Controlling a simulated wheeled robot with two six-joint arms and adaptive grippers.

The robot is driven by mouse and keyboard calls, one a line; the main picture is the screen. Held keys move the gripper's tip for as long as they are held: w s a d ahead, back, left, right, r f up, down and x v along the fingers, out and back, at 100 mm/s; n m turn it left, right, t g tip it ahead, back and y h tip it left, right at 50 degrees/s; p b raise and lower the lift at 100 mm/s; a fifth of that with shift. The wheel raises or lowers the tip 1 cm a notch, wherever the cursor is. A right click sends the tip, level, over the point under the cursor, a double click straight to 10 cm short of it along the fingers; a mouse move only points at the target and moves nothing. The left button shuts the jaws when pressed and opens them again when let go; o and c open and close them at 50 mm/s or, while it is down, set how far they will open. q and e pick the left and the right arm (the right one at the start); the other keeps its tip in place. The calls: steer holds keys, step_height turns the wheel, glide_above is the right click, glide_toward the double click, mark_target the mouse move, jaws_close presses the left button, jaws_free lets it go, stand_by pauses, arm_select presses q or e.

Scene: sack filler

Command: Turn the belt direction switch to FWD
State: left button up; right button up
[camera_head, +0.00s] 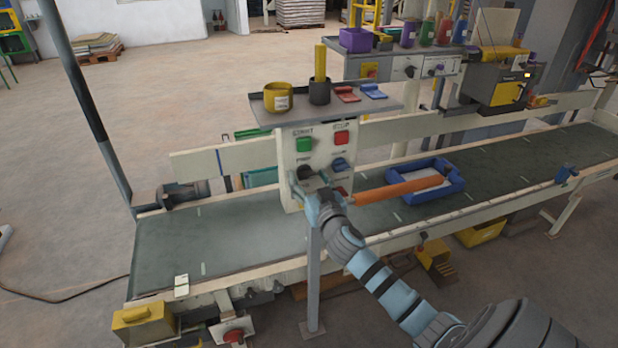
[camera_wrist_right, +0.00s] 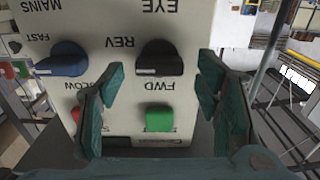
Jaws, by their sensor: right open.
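The belt direction switch is a black rotary knob (camera_wrist_right: 160,62) on a pale control panel (camera_wrist_right: 95,22). The panel reads upside down in the right wrist view, with REV and FWD printed beside the knob. Its exact pointing is hard to tell. In the head view the black knob (camera_head: 305,172) sits low on the panel (camera_head: 318,158), under the green start button (camera_head: 304,144). My right gripper (camera_head: 314,194) is open in front of it. In the right wrist view its fingers (camera_wrist_right: 160,76) stand on either side of the knob, with no clear contact. My left gripper is not in view.
A blue knob (camera_wrist_right: 62,60) is beside the black one, and a green button (camera_wrist_right: 158,118) is close by. A shelf (camera_head: 355,106) with cups tops the panel. A blue tray (camera_head: 399,199) and orange bar (camera_head: 395,190) are at the belt (camera_head: 220,240).

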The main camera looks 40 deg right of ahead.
steer(key=shift+w+d, duration=0.1)
steer(key=shift+w, duration=0.05)
steer(key=c, duration=1.2)
steer(key=shift+o, duration=0.2)
